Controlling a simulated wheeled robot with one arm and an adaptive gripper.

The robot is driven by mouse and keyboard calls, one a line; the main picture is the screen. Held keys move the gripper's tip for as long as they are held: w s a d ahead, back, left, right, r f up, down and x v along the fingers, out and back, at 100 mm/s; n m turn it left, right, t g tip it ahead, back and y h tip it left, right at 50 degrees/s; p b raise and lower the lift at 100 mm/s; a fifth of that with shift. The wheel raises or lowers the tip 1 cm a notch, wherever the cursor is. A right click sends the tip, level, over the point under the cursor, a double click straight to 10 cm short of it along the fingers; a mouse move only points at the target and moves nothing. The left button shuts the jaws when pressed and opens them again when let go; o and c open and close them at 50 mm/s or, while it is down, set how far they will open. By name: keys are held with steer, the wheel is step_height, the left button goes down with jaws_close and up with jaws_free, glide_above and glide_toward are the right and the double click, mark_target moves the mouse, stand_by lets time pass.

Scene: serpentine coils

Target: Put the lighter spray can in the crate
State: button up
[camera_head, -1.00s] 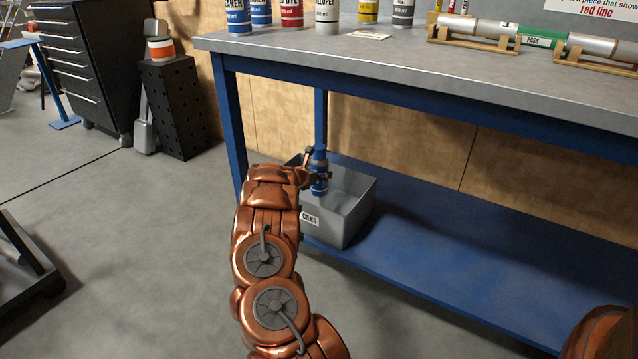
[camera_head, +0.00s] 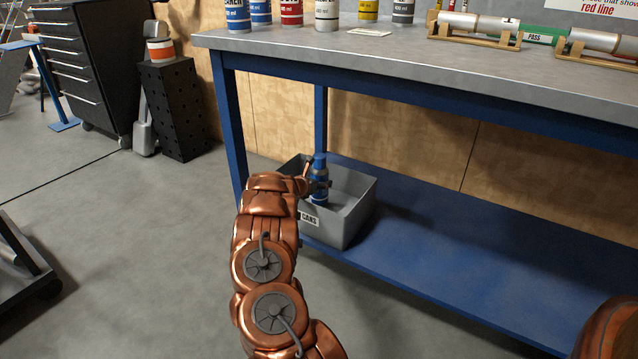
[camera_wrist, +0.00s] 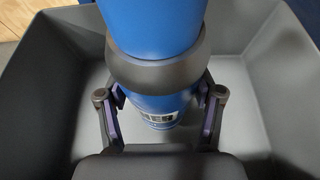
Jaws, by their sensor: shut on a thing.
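My gripper (camera_head: 316,187) is shut on a blue spray can (camera_head: 319,170) and holds it upright within the grey crate (camera_head: 350,222), which has a CANS label. The can is near the crate's left side in the head view. In the wrist view, the can (camera_wrist: 152,28) stands between my two fingers (camera_wrist: 160,98), with a dark band around it and a white label lower down. The crate's walls (camera_wrist: 55,80) surround it. I cannot tell whether the can's base touches the crate floor.
The crate stands on the blue lower shelf (camera_head: 450,255) of the workbench, close to a blue leg (camera_head: 232,125). The grey benchtop (camera_head: 400,55) overhangs above, with several cans along its back left. The shelf is clear to the right of the crate.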

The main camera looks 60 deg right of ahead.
steer(key=shift+f, duration=0.2)
steer(key=o, duration=1.3)
steer(key=shift+r+p, duration=0.75)
steer(key=shift+p, duration=0.1)
steer(key=p+v, duration=0.1)
steer(key=v, duration=1.1)
steer(key=shift+s+f+p, duration=0.1)
steer(key=shift+f+p, duration=0.05)
steer(key=shift+p, duration=0.2)
